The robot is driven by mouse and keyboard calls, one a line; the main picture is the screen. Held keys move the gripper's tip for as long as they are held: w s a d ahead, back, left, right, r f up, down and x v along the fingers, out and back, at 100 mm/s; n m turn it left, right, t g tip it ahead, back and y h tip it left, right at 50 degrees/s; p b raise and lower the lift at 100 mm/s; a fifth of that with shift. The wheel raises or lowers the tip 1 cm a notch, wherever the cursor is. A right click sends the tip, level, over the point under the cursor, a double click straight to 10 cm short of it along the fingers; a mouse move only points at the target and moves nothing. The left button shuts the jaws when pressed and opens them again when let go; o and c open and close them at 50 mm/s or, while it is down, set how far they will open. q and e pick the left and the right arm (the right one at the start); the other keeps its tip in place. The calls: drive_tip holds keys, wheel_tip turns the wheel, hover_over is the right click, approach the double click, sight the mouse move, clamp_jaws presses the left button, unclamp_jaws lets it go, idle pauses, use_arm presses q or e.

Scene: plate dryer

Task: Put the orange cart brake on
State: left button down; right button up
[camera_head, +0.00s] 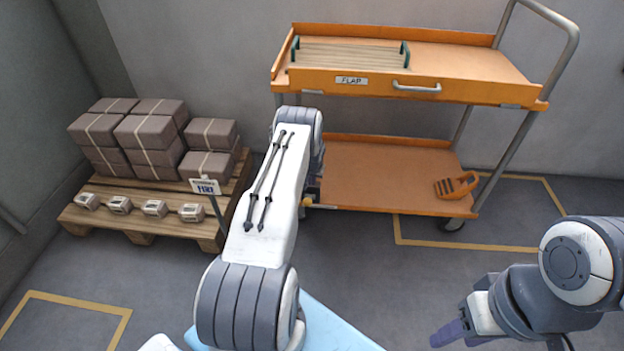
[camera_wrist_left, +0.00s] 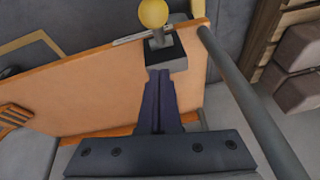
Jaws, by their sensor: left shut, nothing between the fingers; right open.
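The orange cart (camera_head: 375,180) stands against the back wall. In the left wrist view its lower shelf (camera_wrist_left: 100,85) fills the middle. A short lever with a yellow knob (camera_wrist_left: 153,13) rises from a dark and grey block (camera_wrist_left: 167,53) at the shelf's edge. The knob also shows in the head view (camera_head: 307,202), beside my left arm. My left gripper (camera_wrist_left: 158,76) is shut and empty, its fingertips close to the block and below the knob; I cannot tell if they touch. In the head view my arm mostly hides it. My right gripper (camera_head: 453,334) is open, low at right, away from the cart.
An orange striped item (camera_head: 457,187) lies on the lower shelf. A slatted rack with green handles (camera_head: 350,54) is on top, above a drawer marked FLAP (camera_head: 352,81). A pallet (camera_head: 145,222) with boxes and a sign (camera_head: 205,186) stands left. Floor right of centre is clear.

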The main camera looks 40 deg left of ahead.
sight(309, 199)
use_arm(q)
drive_tip(key=shift+s+d+f, duration=0.25)
drive_tip(key=shift+s+f, duration=0.45)
drive_tip(key=shift+s, duration=0.05)
drive_tip(key=shift+s+d+f, duration=0.25)
drive_tip(key=shift+s+f, duration=0.45)
drive_tip(key=shift+s, duration=0.05)
drive_tip(key=shift+s, duration=0.1)
